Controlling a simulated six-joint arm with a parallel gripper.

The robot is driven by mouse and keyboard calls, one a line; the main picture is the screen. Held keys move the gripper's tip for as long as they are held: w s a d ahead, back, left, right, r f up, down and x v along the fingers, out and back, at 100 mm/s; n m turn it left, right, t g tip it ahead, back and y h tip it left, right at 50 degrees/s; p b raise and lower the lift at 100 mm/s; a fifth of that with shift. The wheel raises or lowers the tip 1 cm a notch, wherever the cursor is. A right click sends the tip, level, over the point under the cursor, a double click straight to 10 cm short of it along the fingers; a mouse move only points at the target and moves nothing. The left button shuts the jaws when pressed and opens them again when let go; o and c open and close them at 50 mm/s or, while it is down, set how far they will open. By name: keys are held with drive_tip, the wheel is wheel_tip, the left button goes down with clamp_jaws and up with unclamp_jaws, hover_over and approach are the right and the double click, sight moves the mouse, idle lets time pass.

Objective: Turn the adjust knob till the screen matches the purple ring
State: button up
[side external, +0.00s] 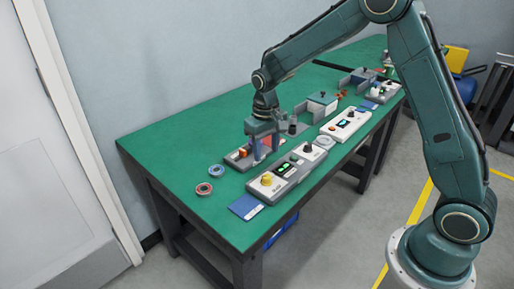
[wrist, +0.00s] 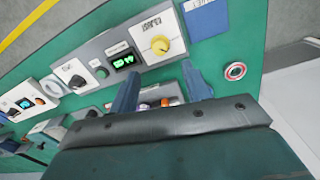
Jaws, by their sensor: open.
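A yellow knob (side external: 266,180) sits at the near end of the grey-white panel on the green table; it also shows in the wrist view (wrist: 160,45). A black knob (side external: 307,149) stands farther along. Of the loose rings, one is red (side external: 204,188) and one blue (side external: 216,171); I cannot make out a clearly purple one. My gripper (side external: 262,150) is open, above a grey fixture beside the panel, apart from the yellow knob.
The grey fixture (side external: 241,162) with orange parts lies under my gripper. A blue card (side external: 245,206) lies at the near table edge. Another white panel (side external: 346,125) and several devices stand farther back. The table's left end is clear.

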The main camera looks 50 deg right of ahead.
drive_tip(key=shift+a+r, duration=0.1)
drive_tip(key=shift+r, duration=2.1)
drive_tip(key=s+a+r+t, duration=0.1)
drive_tip(key=s+r+t, duration=0.2)
drive_tip(key=s+r, duration=0.9)
drive_tip(key=s+a+r+n+t, duration=0.1)
drive_tip(key=s+r+n+t, duration=0.1)
drive_tip(key=s, duration=1.4)
drive_tip(key=shift+t, duration=0.3)
drive_tip(key=shift+c, duration=0.2)
